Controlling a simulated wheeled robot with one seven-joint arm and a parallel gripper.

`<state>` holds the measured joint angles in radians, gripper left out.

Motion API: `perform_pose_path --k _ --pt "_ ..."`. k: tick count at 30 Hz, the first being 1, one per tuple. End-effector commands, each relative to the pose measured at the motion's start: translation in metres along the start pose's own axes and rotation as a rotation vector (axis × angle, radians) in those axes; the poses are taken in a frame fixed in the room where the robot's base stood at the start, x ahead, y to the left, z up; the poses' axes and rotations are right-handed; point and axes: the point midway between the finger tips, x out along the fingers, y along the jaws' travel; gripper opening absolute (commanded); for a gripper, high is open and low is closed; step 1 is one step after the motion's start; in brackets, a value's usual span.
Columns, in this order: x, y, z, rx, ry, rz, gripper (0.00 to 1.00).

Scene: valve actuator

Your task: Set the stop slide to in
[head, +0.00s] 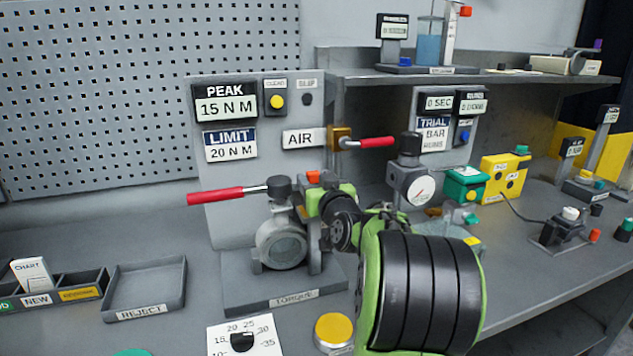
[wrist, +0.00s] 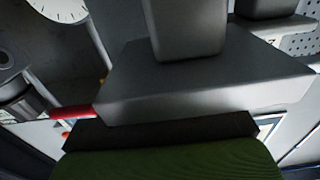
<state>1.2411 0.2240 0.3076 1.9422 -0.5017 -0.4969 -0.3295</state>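The torque unit (head: 283,243) stands on a grey base labelled TORQUE (head: 292,300), with a round grey body and a red-handled lever (head: 215,196) pointing left. A small orange-red part (head: 313,177) shows at its upper right, by my wrist. I cannot tell whether it is the stop slide; no part labelled as one is readable. My green and black arm reaches in from the right and covers the unit's right side. My gripper (wrist: 187,35) appears as grey blocks in the wrist view. Its fingertips are out of sight, so its opening and contact are unclear.
A panel behind reads PEAK 15 N M and LIMIT 20 N M. The AIR valve's red lever (head: 377,142) and a gauge (head: 417,188) stand close to my arm. In front are a dial plate (head: 217,338) and yellow knob (head: 335,330). A REJECT tray (head: 145,313) lies left.

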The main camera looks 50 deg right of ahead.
Motion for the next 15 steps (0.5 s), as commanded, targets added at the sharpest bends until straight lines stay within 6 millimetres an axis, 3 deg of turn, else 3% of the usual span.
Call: perform_pose_path --k 2,10,15 --pt "-0.0002 0.0002 0.0 0.0 0.0 0.0 0.42" --pt "-0.0004 0.0003 0.0 0.0 0.0 0.0 0.01" --pt "-0.0005 0.0003 0.0 0.0 0.0 0.001 0.0"
